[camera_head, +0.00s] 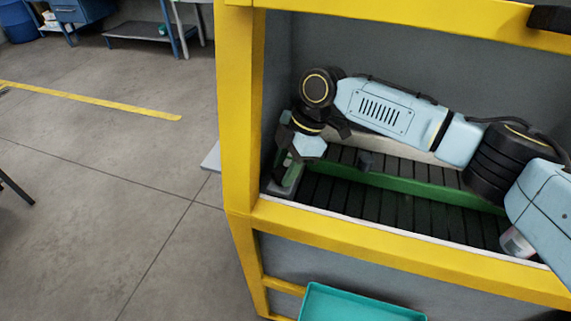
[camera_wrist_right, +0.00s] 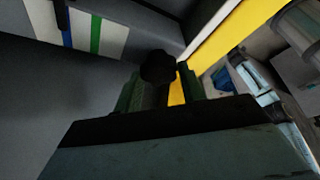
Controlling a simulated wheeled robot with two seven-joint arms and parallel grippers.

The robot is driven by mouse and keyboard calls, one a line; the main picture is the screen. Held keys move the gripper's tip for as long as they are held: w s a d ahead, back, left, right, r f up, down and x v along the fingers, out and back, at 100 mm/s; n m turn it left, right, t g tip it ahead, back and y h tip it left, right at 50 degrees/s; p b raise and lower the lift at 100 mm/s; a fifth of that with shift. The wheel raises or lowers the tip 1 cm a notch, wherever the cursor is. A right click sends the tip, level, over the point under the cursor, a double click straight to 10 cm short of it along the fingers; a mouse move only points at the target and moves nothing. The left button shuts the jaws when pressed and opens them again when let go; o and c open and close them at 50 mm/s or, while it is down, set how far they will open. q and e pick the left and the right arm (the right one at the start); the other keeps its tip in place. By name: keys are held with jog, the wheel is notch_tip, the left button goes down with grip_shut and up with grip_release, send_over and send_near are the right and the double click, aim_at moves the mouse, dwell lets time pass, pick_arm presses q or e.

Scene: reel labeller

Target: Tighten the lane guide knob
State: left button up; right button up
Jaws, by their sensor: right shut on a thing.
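The lane guide knob (camera_wrist_right: 158,66) is black with a lobed rim and shows in the right wrist view between two green fingers. My right gripper (camera_head: 287,177) is at the left end of the lane bed, inside the yellow frame, and points down. It is shut on the knob; in the head view the gripper hides the knob. My left gripper is out of view.
The yellow frame (camera_head: 241,120) stands close around my right arm, with its front beam (camera_head: 400,251) below. A white cylinder (camera_head: 515,242) stands at the bed's right end, near my arm. A teal tray (camera_head: 355,305) is below. The floor at left is mostly clear.

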jog(key=shift+s+r+m+p, duration=0.15)
jog(key=shift+m+p, duration=0.25)
jog(key=shift+p, duration=0.4)
jog(key=m+t+p, duration=0.1)
jog(key=m+p, duration=0.2)
jog(key=p, duration=0.1)
jog(key=m+t+p, duration=0.1)
jog(key=m+p, duration=0.2)
jog(key=p, duration=0.1)
jog(key=shift+s+r+m+t+p, duration=0.1)
jog(key=shift+s+m+t+p, duration=0.05)
jog(key=shift+m+t+p, duration=0.2)
jog(key=m+t+p, duration=0.1)
jog(key=m, duration=0.1)
jog(key=shift+s+m, duration=0.1)
jog(key=shift+m, duration=0.25)
jog(key=m+t, duration=0.1)
jog(key=m, duration=0.1)
jog(key=m+h, duration=0.1)
jog(key=m, duration=0.2)
jog(key=shift+a+t, duration=0.15)
jog(key=shift+t, duration=0.2)
jog(key=shift+m+h, duration=0.3)
jog(key=o, duration=1)
jog(key=shift+s+f, duration=0.1)
jog(key=shift+f, duration=0.1)
jog(key=v, duration=1.3)
jog(key=shift+s+r+b, duration=0.1)
jog(key=shift+r+b, duration=0.1)
jog(key=shift+b, duration=0.15)
